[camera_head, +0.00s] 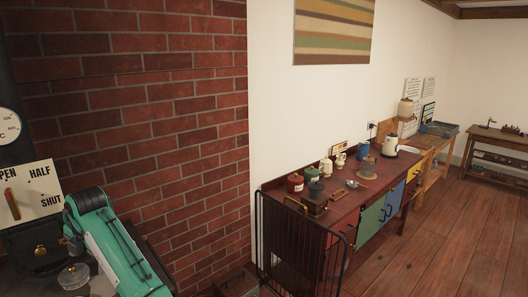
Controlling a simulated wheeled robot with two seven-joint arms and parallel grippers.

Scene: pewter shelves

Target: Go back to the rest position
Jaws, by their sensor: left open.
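My left arm, in teal and black, comes up from the bottom left of the head view. My left gripper (76,236) is at its upper end, in front of a dark panel with a lever. It is open, and I see nothing held in it. Its fingertips are small and partly hidden by the teal link. My right gripper is not in view.
A sign marked HALF and SHUT (38,190) with a red lever stands close at left, below a round dial (8,126). A brick wall (150,130) is behind. A cluttered long counter (345,208) and open wooden floor lie right.

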